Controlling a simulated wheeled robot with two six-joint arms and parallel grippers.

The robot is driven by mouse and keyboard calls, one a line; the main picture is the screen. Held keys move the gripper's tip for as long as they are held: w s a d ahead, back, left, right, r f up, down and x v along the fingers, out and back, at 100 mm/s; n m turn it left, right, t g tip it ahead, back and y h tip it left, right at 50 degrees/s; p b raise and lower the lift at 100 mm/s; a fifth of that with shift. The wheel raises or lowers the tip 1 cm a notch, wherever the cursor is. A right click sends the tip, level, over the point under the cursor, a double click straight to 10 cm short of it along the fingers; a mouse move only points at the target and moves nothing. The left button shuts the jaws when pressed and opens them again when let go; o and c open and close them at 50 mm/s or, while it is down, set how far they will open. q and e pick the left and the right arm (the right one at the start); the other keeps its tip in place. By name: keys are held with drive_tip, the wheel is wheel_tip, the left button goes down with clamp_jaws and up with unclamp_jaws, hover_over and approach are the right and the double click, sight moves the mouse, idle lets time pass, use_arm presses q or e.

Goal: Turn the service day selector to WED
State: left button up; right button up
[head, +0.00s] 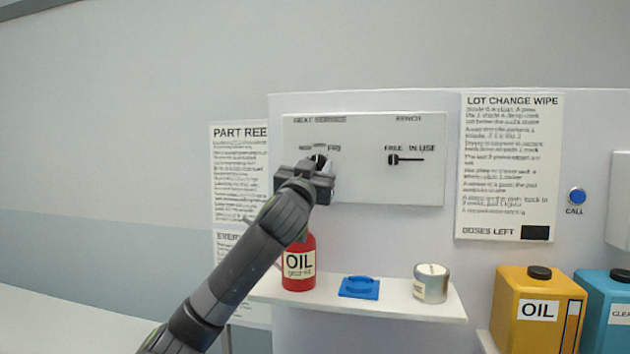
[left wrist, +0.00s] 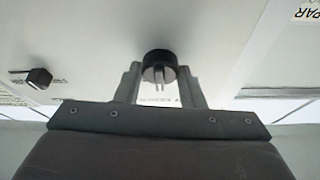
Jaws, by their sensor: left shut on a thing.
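The service day selector is a dark round knob (head: 319,159) under the NEXT SERVICE heading on a white panel (head: 364,190). In the head view my left gripper (head: 322,168) covers most of it. The day labels above it are small and partly blurred; the right one looks like FRI. In the left wrist view the black knob (left wrist: 158,66) sits between the two fingers of my left gripper (left wrist: 160,88), which is shut on it. I cannot tell which day it points to. My right gripper is not in view.
Below, a shelf (head: 400,307) holds a red oil bottle (head: 299,264), a blue part (head: 359,287) and a tin (head: 431,284). A blue CALL button (head: 577,196) is far right.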

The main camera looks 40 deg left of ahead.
use_arm(q)
drive_tip(key=shift+n, duration=0.3)
drive_tip(key=o, duration=1)
drive_tip(key=shift+b+v, duration=4.6)
drive_tip(key=shift+v, duration=4.1)
drive_tip(key=shift+w+d, duration=0.1)
drive_tip(key=shift+d, duration=0.1)
